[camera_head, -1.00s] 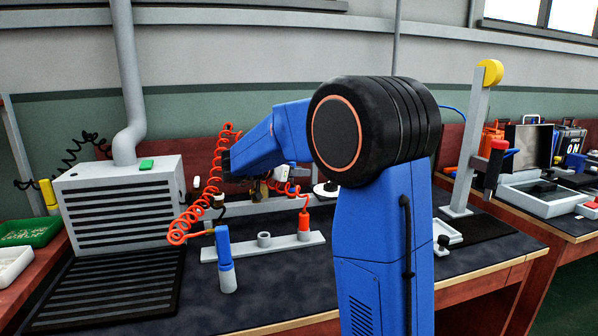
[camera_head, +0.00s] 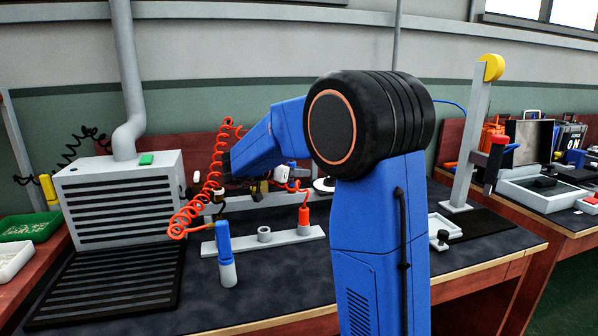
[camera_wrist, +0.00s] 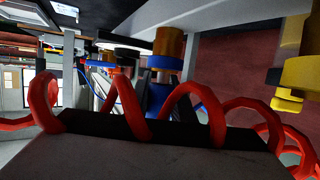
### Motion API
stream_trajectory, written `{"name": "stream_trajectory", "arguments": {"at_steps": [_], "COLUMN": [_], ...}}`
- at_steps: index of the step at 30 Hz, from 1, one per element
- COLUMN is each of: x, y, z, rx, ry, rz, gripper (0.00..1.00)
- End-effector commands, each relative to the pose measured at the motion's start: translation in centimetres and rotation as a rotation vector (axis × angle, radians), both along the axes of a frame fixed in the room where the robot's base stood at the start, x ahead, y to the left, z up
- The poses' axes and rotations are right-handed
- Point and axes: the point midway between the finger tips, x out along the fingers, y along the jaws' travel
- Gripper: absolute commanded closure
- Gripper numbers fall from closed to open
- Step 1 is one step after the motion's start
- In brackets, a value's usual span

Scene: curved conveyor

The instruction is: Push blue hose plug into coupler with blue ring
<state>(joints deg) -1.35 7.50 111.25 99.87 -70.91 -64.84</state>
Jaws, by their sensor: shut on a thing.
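A brass coupler with a blue ring (camera_wrist: 163,62) hangs under a pale bar in the wrist view. A dark blue piece, which looks like the blue hose plug (camera_wrist: 157,97), is directly below it. My gripper (camera_wrist: 165,118) is shut on this plug; the red hose coil and shadow partly hide the jaws. The plug looks in line with the coupler, but I cannot tell whether it is inside it. In the head view my arm hides most of the gripper and the plug.
A yellow coupler (camera_wrist: 297,75) is at the right in the wrist view. A coiled red hose (camera_head: 205,205) hangs beside my arm. A blue-handled tool (camera_head: 224,250) stands by a grey rack (camera_head: 284,242) with a red plug (camera_head: 304,214) and an empty socket (camera_head: 264,234).

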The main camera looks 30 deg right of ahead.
Motion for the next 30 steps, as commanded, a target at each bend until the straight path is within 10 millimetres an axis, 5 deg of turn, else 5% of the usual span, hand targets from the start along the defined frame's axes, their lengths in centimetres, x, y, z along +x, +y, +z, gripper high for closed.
{"name": "stream_trajectory", "arguments": {"at_steps": [20, 21, 23, 30], "x": [0.0, 0.0, 0.0, 0.0], "y": [0.0, 0.0, 0.0, 0.0], "z": [-1.3, -1.3, -1.3, -1.3], "rx": [0.0, -0.001, 0.0, 0.0], "ry": [0.001, 0.0, 0.0, 0.0], "rz": [0.0, 0.0, 0.0, 0.0], "gripper": [1.0, 0.69, 0.56, 0.56]}}
